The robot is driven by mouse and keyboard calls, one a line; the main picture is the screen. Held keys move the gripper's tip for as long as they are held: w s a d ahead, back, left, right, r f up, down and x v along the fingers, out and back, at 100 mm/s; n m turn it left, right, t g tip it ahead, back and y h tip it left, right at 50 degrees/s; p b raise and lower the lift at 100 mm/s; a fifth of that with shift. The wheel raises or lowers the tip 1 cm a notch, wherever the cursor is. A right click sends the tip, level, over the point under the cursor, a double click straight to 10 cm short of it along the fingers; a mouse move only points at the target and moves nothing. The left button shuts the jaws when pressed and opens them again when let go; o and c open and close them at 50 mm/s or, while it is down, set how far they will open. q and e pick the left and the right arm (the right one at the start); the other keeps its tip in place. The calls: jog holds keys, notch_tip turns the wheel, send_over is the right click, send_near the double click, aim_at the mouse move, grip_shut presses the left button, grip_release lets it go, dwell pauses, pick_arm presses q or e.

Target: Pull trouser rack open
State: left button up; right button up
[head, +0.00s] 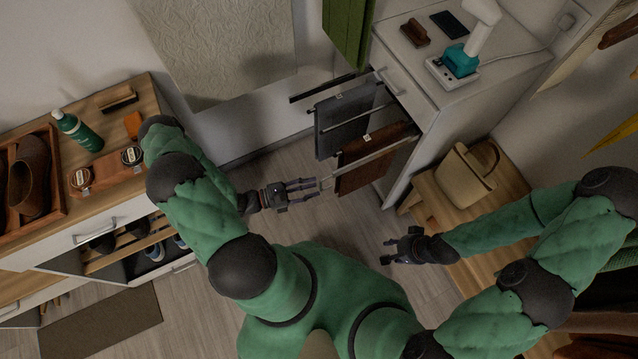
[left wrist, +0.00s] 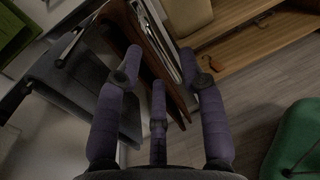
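The trouser rack's rails (head: 375,152) stand out from the front of the white cabinet (head: 470,110). Grey trousers (head: 345,120) and brown trousers (head: 365,165) hang on the rack. My left gripper (head: 316,185) is open just left of the rack's near rail end, fingers pointing at it. In the left wrist view, the brown trousers (left wrist: 155,40) and a metal rail (left wrist: 160,28) show between and beyond its spread fingers (left wrist: 160,62); contact cannot be told. The grey trousers (left wrist: 80,80) are at left there. My right gripper (head: 386,252) is open and empty above the floor.
A wooden bench (head: 425,195) with a beige bag (head: 465,175) stands right of the cabinet. A steamer (head: 465,60) stands on the cabinet top. A shoe cabinet (head: 50,235) is at left. A green garment (head: 347,30) hangs behind. Floor between is clear.

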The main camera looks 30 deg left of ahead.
pick_arm(q)
jog(key=v, duration=0.8)
jog(key=shift+s, duration=0.1)
dwell(0.3)
